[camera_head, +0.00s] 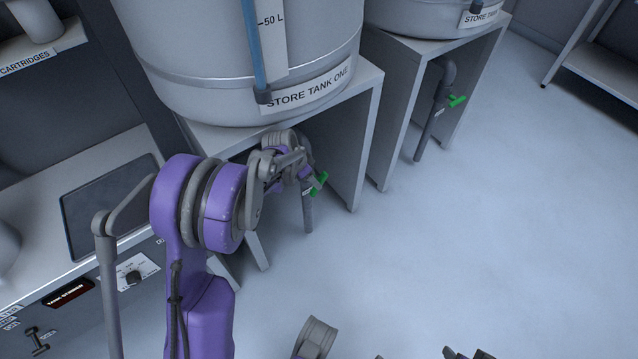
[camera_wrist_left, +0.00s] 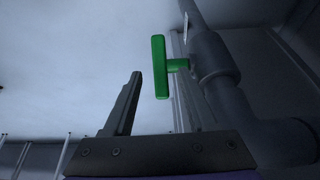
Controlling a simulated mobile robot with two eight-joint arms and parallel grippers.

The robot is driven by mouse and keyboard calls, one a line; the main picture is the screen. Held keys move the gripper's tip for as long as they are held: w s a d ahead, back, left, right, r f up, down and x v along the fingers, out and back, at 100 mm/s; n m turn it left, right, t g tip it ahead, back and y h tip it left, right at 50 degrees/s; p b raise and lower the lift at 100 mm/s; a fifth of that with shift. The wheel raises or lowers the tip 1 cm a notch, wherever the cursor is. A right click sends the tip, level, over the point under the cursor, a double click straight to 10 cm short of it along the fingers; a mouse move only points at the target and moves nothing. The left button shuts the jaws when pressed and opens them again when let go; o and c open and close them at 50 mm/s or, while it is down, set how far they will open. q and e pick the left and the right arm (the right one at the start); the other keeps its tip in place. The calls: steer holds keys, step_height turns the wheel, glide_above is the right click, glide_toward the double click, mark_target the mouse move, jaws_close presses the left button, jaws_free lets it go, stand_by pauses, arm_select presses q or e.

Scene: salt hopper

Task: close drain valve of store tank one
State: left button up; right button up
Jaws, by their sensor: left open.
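Store tank one (camera_head: 240,50) stands on a white stand, its name on a label at its base. Under it hangs a grey drain pipe (camera_head: 308,212) with a green valve handle (camera_head: 319,184). My left gripper is at this valve in the head view, its fingers mostly hidden by my own arm. In the left wrist view the left gripper (camera_wrist_left: 152,95) is open. The green T-shaped handle (camera_wrist_left: 160,66) shows upright between and beyond the fingertips, its stem running right to the grey pipe (camera_wrist_left: 210,62). I cannot tell whether a finger touches it.
Store tank two (camera_head: 430,15) stands to the right with its own pipe and green handle (camera_head: 457,101). The stand's side panel (camera_head: 357,145) is just right of the valve. A bench with a dark panel (camera_head: 110,205) is at left. The floor (camera_head: 480,240) at right is clear.

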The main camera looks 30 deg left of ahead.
arm_select(q)
steer(key=shift+w+b+x, duration=0.2)
steer(key=shift+b+x, duration=0.2)
steer(key=shift+x, duration=0.9)
steer(key=shift+w+b+x, duration=0.15)
steer(key=shift+b+x, duration=0.2)
steer(key=shift+x, duration=1)
steer(key=shift+d+r, duration=0.1)
steer(key=shift+r, duration=0.05)
jaws_close()
